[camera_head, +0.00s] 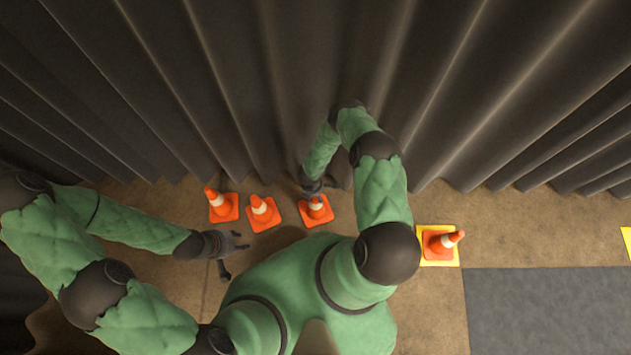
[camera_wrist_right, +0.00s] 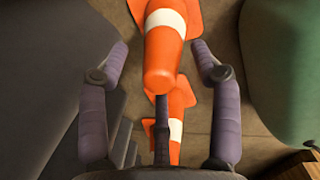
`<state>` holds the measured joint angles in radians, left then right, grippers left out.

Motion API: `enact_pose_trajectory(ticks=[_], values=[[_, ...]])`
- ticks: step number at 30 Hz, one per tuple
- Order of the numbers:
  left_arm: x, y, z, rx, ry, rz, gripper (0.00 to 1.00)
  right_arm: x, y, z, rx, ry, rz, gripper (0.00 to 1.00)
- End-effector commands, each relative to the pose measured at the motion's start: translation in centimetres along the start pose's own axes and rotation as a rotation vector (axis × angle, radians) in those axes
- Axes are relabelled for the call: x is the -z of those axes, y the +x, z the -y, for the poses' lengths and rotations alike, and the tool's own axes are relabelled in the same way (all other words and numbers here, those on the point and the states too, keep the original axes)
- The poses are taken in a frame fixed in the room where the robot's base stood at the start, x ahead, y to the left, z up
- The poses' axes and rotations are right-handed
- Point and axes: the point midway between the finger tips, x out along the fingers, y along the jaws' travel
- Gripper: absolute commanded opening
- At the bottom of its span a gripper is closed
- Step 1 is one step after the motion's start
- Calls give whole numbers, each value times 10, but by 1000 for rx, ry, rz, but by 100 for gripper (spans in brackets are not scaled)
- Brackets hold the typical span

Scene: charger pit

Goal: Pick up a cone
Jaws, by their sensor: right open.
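Three orange cones with white bands stand in a row on the floor in the head view: a left cone (camera_head: 221,206), a middle cone (camera_head: 263,214) and a right cone (camera_head: 316,211). My right gripper (camera_head: 318,186) is at the right cone's top, partly hidden by my arm. In the right wrist view my right gripper (camera_wrist_right: 159,50) is open, with one cone (camera_wrist_right: 162,58) between its fingers and gaps on both sides. A second cone (camera_wrist_right: 180,105) shows behind it. My left gripper (camera_head: 236,257) is open and empty, below the left and middle cones.
Another cone (camera_head: 439,244) stands on a yellow square (camera_head: 424,258) to the right. A grey floor panel (camera_head: 550,305) lies beyond it. A dark pleated curtain (camera_head: 270,80) runs close behind the cones. Brown floor (camera_head: 425,310) is clear near the panel.

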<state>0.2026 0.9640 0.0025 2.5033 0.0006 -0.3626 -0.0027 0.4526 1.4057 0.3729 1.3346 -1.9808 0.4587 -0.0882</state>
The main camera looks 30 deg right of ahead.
Motion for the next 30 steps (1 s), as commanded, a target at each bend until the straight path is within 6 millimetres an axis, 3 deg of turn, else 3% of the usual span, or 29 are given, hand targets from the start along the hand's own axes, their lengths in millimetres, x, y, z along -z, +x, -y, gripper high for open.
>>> enact_pose_trajectory(ticks=[10,15,17,30], values=[[0,3,1,0,0,0,40,0,6,-1,-1,0,0,61],[0,3,1,0,0,0,40,0,6,0,-1,0,0,13],[0,3,1,0,0,0,40,0,6,0,-1,0,0,0],[0,3,1,0,0,0,40,-1,6,-1,-2,1,2,0]])
